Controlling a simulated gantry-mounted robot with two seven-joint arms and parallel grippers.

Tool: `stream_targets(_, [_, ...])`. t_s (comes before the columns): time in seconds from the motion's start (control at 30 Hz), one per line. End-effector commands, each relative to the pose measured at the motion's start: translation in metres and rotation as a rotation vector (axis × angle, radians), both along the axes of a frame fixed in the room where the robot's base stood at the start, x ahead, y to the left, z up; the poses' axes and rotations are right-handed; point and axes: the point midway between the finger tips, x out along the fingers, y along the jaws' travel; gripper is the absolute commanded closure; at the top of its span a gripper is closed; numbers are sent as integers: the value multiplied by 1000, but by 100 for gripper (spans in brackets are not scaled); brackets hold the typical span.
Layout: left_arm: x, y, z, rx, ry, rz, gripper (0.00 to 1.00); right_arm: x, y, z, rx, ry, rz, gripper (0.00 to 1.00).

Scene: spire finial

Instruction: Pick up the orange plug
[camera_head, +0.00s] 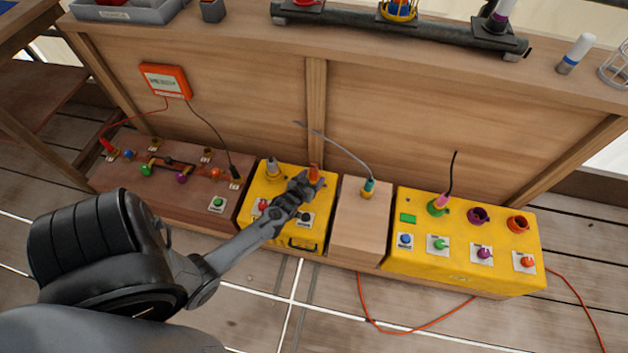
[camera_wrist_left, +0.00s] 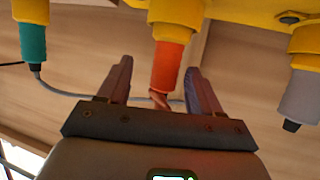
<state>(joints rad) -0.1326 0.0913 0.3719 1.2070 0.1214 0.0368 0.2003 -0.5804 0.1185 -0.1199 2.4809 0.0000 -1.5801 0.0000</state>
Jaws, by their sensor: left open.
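The orange plug (camera_head: 314,173) stands at the back right of the small yellow box (camera_head: 284,239). My left gripper (camera_head: 306,185) is at the plug, coming in from the front left. In the left wrist view the orange plug (camera_wrist_left: 167,68) lies between the two open fingers of my left gripper (camera_wrist_left: 160,90), nearer the right finger. A gap shows on its left side; I cannot tell whether the right finger touches it. The plug's upper end meets a yellow socket. My right gripper is not in view.
A grey plug (camera_head: 272,167) stands on the same box, left of the orange one. A teal plug (camera_head: 369,187) with a grey cable sits on the wooden block to the right. A larger yellow box (camera_head: 465,260) carries a pink plug (camera_head: 441,202). A wooden panel rises behind.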

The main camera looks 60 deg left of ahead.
Motion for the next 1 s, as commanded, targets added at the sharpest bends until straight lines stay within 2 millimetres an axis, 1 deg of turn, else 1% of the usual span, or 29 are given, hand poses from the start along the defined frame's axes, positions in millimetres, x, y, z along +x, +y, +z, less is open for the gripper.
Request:
stream_targets(0.17, [8,8,-5,1,-2,1,35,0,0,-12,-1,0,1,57])
stream_targets(0.43, [31,27,-17,1,-3,-1,35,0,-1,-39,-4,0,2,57])
stream_targets(0.57, [38,31,-18,1,-1,0,35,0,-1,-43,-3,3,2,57])
stream_targets(0.77, [38,32,-17,0,0,0,35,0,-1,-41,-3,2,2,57])
stream_targets(0.87, [38,31,-17,1,-1,0,48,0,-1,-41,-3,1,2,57])
stream_targets(1.0, [38,31,-17,1,-1,0,69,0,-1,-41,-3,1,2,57])
